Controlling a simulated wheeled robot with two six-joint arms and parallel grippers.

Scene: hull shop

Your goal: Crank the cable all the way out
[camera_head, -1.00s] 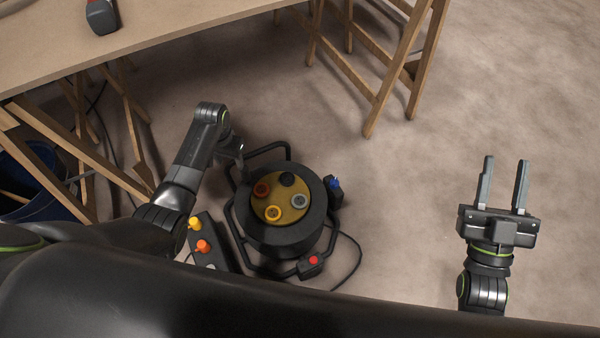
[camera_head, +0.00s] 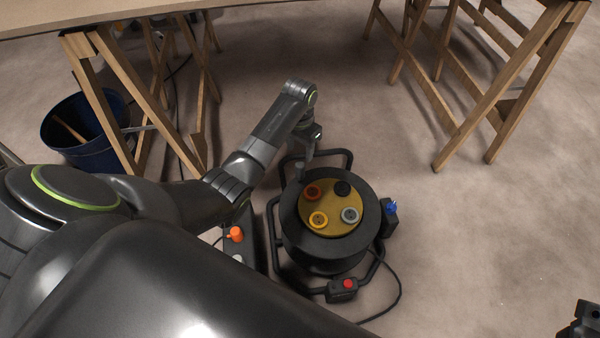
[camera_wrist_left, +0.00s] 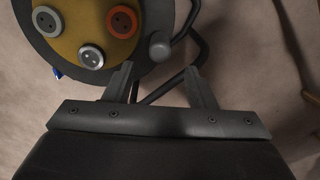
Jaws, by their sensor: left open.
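The cable reel (camera_head: 291,224) stands on the floor, a black drum in a tubular frame with a yellow face (camera_head: 328,222) carrying several round sockets. Its black cable (camera_head: 399,285) loops onto the floor at the right. My left gripper (camera_head: 303,168) is over the reel's upper left edge, with its fingers small and partly hidden in the head view. In the left wrist view its fingers (camera_wrist_left: 162,78) are apart and empty, and a grey knob (camera_wrist_left: 160,48) on the reel's rim lies just beyond the gap between them. Only a dark piece of my right gripper (camera_head: 582,320) shows.
A box with an orange button (camera_head: 236,234) stands left of the reel. Wooden trestles (camera_head: 113,90) and a blue bucket (camera_head: 85,150) stand behind.

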